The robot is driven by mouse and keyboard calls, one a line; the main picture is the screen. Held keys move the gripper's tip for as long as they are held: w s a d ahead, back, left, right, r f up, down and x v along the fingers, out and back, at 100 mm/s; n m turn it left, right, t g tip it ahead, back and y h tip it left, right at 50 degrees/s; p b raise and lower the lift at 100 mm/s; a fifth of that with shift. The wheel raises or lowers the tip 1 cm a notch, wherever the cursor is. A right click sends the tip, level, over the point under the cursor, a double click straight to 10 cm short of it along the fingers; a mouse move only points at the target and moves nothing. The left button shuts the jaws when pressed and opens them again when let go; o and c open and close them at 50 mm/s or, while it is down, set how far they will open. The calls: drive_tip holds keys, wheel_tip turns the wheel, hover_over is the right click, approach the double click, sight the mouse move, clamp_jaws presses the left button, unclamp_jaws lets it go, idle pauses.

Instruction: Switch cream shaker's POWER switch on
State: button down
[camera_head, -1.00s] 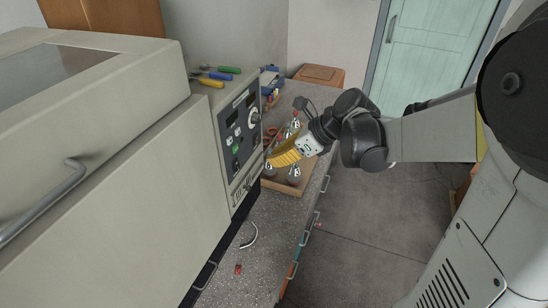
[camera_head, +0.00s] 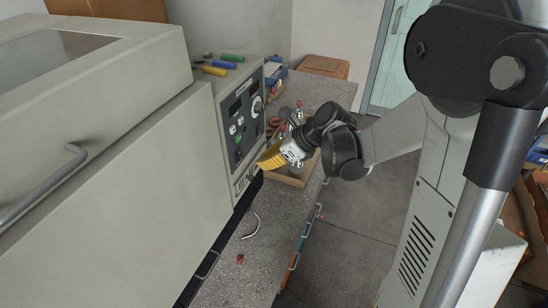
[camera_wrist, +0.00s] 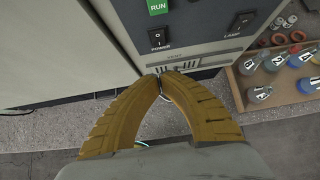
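The cream shaker (camera_head: 150,150) is the large cream machine filling the left of the head view, with a dark control panel (camera_head: 241,117) on its right end. In the wrist view its POWER switch (camera_wrist: 160,39) is a black rocker just below the green RUN button (camera_wrist: 157,6); I cannot tell which way it is set. My gripper (camera_head: 262,165) has yellow ribbed fingers at the panel's lower part. In the wrist view the fingertips (camera_wrist: 160,77) come together below the POWER label, apart from the switch, over the vent area. Nothing shows held between them.
A LAMP switch (camera_wrist: 241,22) sits right of the POWER switch. A wooden tray (camera_wrist: 237,91) with several labelled bottles stands beside the machine. Screwdrivers (camera_head: 215,71) lie on the machine's top. The grey bench (camera_head: 262,222) in front is mostly clear, with a small red item (camera_head: 240,260).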

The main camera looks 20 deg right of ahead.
sight(240, 160)
drive_tip(key=shift+w+a+f+b, duration=0.1)
drive_tip(key=shift+w+a+f, duration=0.3)
drive_tip(key=shift+w+a, duration=0.3)
drive_tip(key=shift+w+a+f+b, duration=0.1)
drive_tip(key=shift+w+a+f, duration=0.25)
drive_tip(key=shift+w+a, duration=0.3)
drive_tip(key=shift+w+a+f+b, duration=0.1)
drive_tip(key=shift+w+a+f, duration=0.3)
drive_tip(key=shift+w+a, duration=0.3)
drive_tip(key=shift+s, duration=0.1)
drive_tip(key=shift+w+a+f+b, duration=0.35)
drive_tip(key=shift+f+b, duration=0.05)
drive_tip(key=shift+b, duration=0.4)
drive_tip(key=shift+r+p, duration=0.25)
drive_tip(key=shift+p, duration=0.05)
drive_tip(key=shift+r, duration=0.1)
drive_tip(key=shift+r+p, duration=0.55)
drive_tip(key=shift+r, duration=0.15)
